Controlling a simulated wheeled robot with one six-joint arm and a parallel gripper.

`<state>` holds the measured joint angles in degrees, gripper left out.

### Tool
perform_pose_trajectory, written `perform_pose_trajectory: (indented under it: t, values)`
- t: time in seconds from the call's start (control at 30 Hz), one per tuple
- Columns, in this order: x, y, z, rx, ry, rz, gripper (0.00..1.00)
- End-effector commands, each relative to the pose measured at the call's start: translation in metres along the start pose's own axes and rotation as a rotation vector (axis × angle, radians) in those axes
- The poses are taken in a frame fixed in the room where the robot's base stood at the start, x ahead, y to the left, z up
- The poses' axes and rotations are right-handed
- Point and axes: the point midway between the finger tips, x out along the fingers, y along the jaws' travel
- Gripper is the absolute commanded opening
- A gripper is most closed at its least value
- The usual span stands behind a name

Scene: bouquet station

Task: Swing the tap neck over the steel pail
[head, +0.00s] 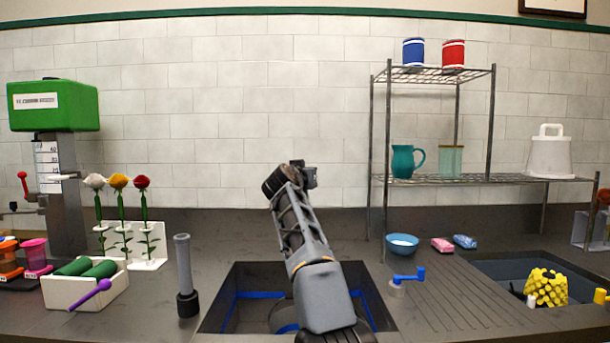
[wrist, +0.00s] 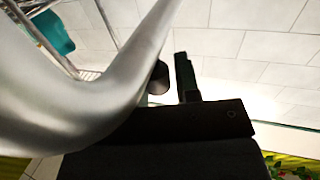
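A thick, smooth silver tube (wrist: 75,105), which looks like the tap neck, curves very close across the left of the wrist view. In the head view I cannot make out the neck; my arm covers the middle. My gripper (head: 292,176) is raised above the sink's back edge. In the wrist view one dark finger of my gripper (wrist: 187,77) stands just right of the tube; the other side is partly hidden, so its opening and any contact are unclear. A rounded grey form (head: 284,315) in the sink, partly behind my arm, may be the steel pail.
The sink (head: 226,312) has blue lines inside. A blue-handled lever (head: 410,277) stands at its right, a grey upright cylinder (head: 184,265) at its left. A wire shelf (head: 480,180) rises at the back right. A rose stand (head: 147,264) is on the left.

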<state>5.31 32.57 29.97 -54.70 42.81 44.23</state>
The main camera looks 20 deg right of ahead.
Motion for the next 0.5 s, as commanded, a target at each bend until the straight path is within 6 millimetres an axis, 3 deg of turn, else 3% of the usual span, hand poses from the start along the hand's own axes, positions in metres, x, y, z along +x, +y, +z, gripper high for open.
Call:
perform_pose_trajectory:
  t: [0.2, 0.5]
  values:
    - [0.0001, 0.0008, -0.0009, 0.002, 0.004, -0.001, 0.50]
    - [-0.0036, 0.0018, -0.0022, 0.003, 0.009, -0.001, 0.50]
